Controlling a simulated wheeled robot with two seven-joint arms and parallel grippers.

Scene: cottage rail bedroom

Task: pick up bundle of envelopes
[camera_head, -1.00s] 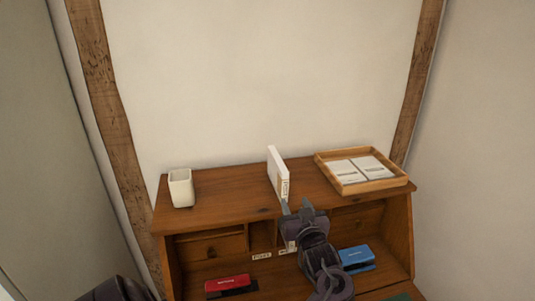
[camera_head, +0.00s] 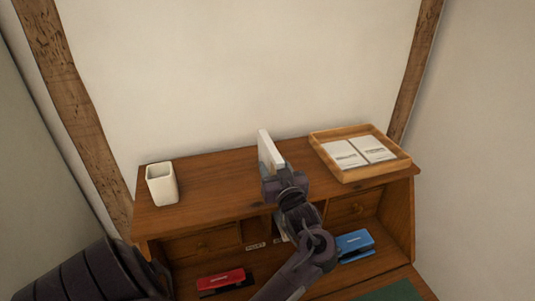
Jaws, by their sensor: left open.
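A thin white upright block (camera_head: 266,148), which looks like the bundle of envelopes, stands on edge on top of the wooden desk hutch (camera_head: 215,190). My left gripper (camera_head: 272,174) is open at its near end and hides its lower front part. I cannot tell whether the block is between the fingers. Some pale paper (camera_head: 281,229) shows in a pigeonhole below, mostly hidden by my left arm. My right gripper is not in view.
A wooden tray (camera_head: 391,176) with white cards stands on the right of the top, a white cup (camera_head: 162,184) on the left. The top is clear between cup and block.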

